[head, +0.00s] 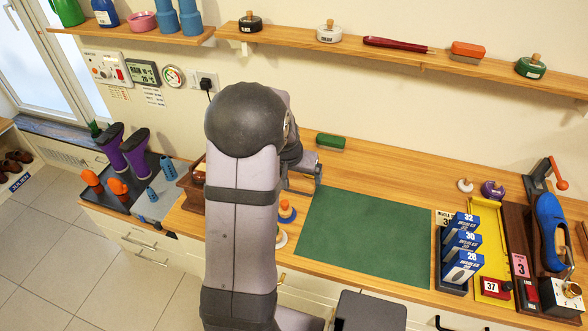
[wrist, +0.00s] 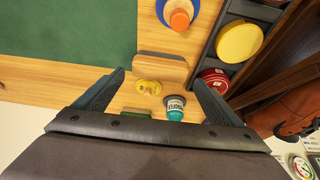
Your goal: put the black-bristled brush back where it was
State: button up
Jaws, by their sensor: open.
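My gripper (head: 305,178) is over the back of the workbench, just left of the green mat. In the wrist view my gripper (wrist: 159,78) is open, and nothing is held between its fingers. A wooden block shaped like a brush back (wrist: 162,68) lies on the bench below, between the fingertips; its bristles are not visible. A green block, possibly a brush (head: 330,141), lies at the back of the bench; its bristle colour is unclear. An orange brush with greyish bristles (head: 467,51) sits on the upper shelf. I cannot tell which is the black-bristled brush.
A yellow-topped item (wrist: 148,87) and a teal bottle (wrist: 175,107) stand close to the wooden block. A dark rack with round tins (wrist: 238,42) is beside it. The green mat (head: 368,233) is bare. Blue insole boxes (head: 463,250) stand right of it.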

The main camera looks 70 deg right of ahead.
jog(key=b+v, duration=0.1)
jog(key=v, duration=0.5)
jog(key=shift+a, duration=0.1)
dwell(0.5)
